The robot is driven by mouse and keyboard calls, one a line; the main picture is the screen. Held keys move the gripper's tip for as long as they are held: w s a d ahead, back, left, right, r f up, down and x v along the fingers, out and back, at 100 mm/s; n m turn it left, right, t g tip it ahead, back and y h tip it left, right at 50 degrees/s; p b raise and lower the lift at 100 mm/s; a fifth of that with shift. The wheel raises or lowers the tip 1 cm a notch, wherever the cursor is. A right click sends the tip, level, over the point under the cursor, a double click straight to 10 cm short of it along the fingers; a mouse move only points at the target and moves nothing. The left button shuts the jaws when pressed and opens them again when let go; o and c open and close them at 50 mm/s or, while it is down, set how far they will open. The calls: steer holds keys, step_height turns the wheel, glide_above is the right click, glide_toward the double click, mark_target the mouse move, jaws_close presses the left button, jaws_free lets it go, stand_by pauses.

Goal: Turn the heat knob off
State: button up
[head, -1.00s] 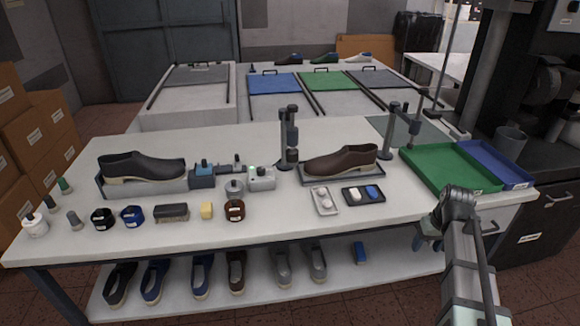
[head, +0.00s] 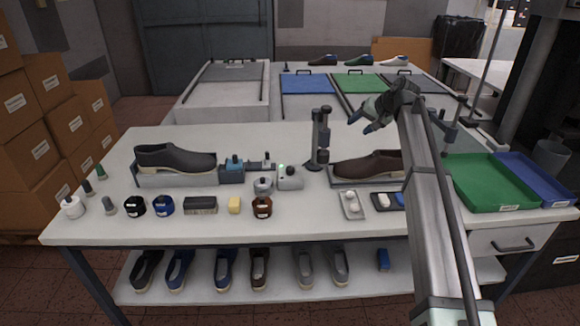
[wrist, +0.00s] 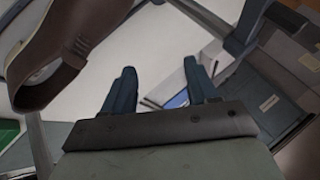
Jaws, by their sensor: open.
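A small white control box (head: 291,183) stands on the bench right of the black shoe's stand. It has a lit green lamp at its top left and a dark round knob (head: 290,171) on top; the knob's setting is too small to read. My gripper (head: 362,122) is raised above the brown shoe, to the right of the box, clear of it. In the wrist view the gripper (wrist: 160,85) has its two dark blue fingers apart with nothing held between them. I cannot make out the knob in the wrist view.
A dark post (head: 319,140) stands between the box and my gripper. The brown shoe (head: 368,166) is below my gripper and fills the wrist view's upper left. A round grey pot (head: 263,186) sits just left of the box. A green tray (head: 490,182) lies right.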

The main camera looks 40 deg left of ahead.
steer(key=a+r+g+y, duration=0.1)
steer(key=a+r, duration=0.3)
steer(key=a, duration=0.4)
steer(key=a+r+y, duration=0.1)
steer(key=a+r, duration=0.2)
steer(key=a, duration=0.4)
steer(key=m+h, duration=0.6)
steer(key=h, duration=0.4)
glide_above(289, 169)
step_height(289, 169, down, 8)
step_height(289, 169, down, 13)
steer(key=shift+w+f, duration=0.15)
steer(key=shift+c, duration=0.2)
steer(key=c, duration=1)
